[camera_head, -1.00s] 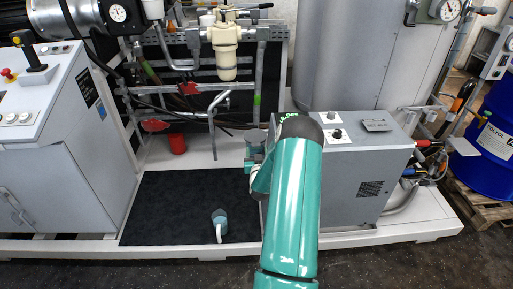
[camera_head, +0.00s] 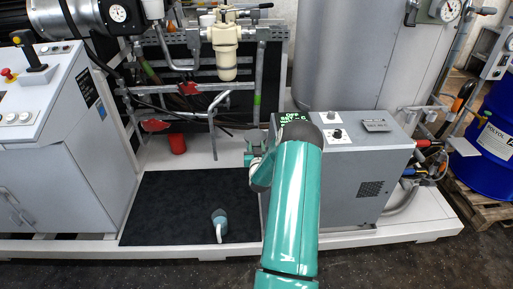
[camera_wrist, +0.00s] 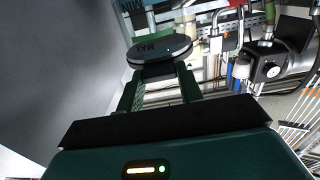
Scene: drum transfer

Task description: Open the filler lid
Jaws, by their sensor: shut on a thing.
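In the wrist view, my gripper (camera_wrist: 162,78) reaches forward with two green fingers. A dark round lid (camera_wrist: 160,50) with a pale rim and lettering on top sits at the fingertips. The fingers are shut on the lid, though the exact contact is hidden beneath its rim. In the head view, my teal arm covers most of the gripper (camera_head: 252,160) at the left side of the grey box unit (camera_head: 365,170).
Pipes and a cream filter (camera_head: 226,55) are at the back. A control cabinet (camera_head: 60,165) is left, a blue drum (camera_head: 497,140) right.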

